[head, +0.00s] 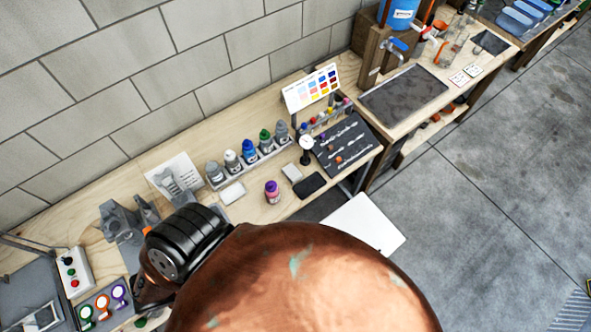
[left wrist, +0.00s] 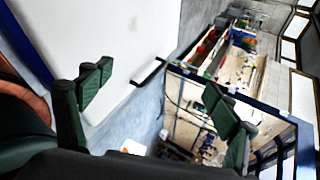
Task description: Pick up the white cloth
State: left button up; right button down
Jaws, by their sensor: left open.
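A small flat white item (head: 232,192), which looks like a folded white cloth, lies on the wooden workbench in front of the row of bottles in the head view. I cannot confirm from its texture that it is cloth. In the left wrist view my left gripper (left wrist: 157,83) is open, with two dark green fingers spread apart and nothing between them. The cloth cannot be made out in that view. My left gripper's fingers do not show in the head view. My right gripper is in neither view.
The wooden bench (head: 140,165) runs along the block wall. Near the white item stand several bottles in a rack (head: 262,160), a purple bottle (head: 272,191) and a black pad (head: 307,185). A large copper-brown rounded surface hides the lower middle. Grey floor (head: 490,200) is open at right.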

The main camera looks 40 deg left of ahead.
pick_arm(q)
jog(key=w+r+m+g+h, duration=0.2)
jog(key=w+r+m, duration=0.1)
jog(key=w+m, duration=0.2)
notch_tip(320, 180, up, 6)
jog(key=f+m+g+y+b, duration=0.1)
jog(key=m+g+y+b, duration=0.2)
jog(key=m+g+y, duration=0.45)
send_over(292, 172)
jog(key=s+d, duration=0.1)
jog(key=s, duration=0.1)
jog(key=shift+w+r+m+t+y, duration=0.15)
jog(key=shift+r+m+t+y, duration=0.1)
jog(key=shift+t+y, duration=0.45)
jog(key=shift+w+a, duration=0.1)
jog(key=shift+a, duration=0.25)
jog(key=shift+w+f+p, duration=0.2)
jog(key=shift+f+p, duration=0.1)
jog(key=shift+f, duration=0.9)
jog(key=f, duration=0.3)
jog(key=w+f+p, duration=0.1)
jog(key=shift+a+f, duration=0.25)
jog(key=shift+f, duration=0.15)
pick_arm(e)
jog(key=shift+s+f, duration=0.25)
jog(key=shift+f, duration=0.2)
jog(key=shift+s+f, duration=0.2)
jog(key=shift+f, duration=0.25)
